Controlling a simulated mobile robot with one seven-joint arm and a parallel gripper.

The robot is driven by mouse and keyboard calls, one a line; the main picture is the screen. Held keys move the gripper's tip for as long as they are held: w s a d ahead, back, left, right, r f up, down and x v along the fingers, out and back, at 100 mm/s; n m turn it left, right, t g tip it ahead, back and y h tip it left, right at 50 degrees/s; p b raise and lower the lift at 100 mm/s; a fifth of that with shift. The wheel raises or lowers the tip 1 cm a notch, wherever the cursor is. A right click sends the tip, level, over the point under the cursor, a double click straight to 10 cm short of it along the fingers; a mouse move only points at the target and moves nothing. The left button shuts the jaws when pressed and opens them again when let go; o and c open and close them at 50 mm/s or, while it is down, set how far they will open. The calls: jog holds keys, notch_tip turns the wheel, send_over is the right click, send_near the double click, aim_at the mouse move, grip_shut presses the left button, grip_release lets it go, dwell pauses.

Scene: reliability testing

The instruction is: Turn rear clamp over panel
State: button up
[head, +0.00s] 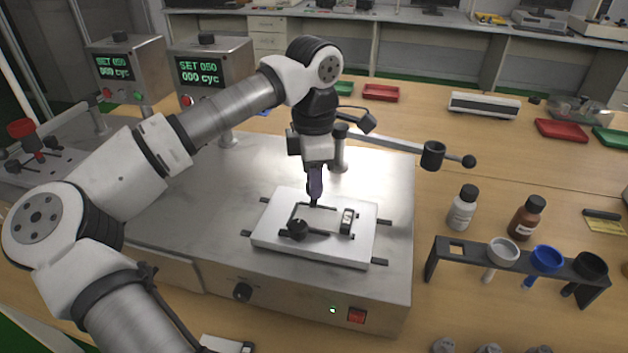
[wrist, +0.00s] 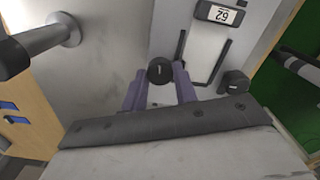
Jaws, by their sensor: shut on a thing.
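My gripper (head: 314,203) points down at the rear side of the pale fixture plate (head: 270,228). In the wrist view its purple fingers stand on either side of a round black knob of the rear clamp (wrist: 161,70), marked 1, and are shut on it. The clamp's thin dark bar runs along the panel's rear edge; I cannot tell whether it overlaps the panel. The pale panel (head: 316,216) lies flat on the plate. The front clamp's black knob (head: 297,229) stands at the near edge; it also shows in the wrist view (wrist: 234,82).
The plate sits on a metal machine (head: 215,215). A horizontal metal arm with a black weight (head: 432,155) reaches right behind the plate. Bottles and a black rack (head: 440,262) stand at right.

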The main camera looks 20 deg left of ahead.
jog(key=shift+m, duration=1.1)
jog(key=o, duration=1)
jog(key=shift+c, duration=0.2)
notch_tip(320, 180, up, 14)
jog(key=shift+b, duration=0.35)
jog(key=shift+s+f, duration=0.1)
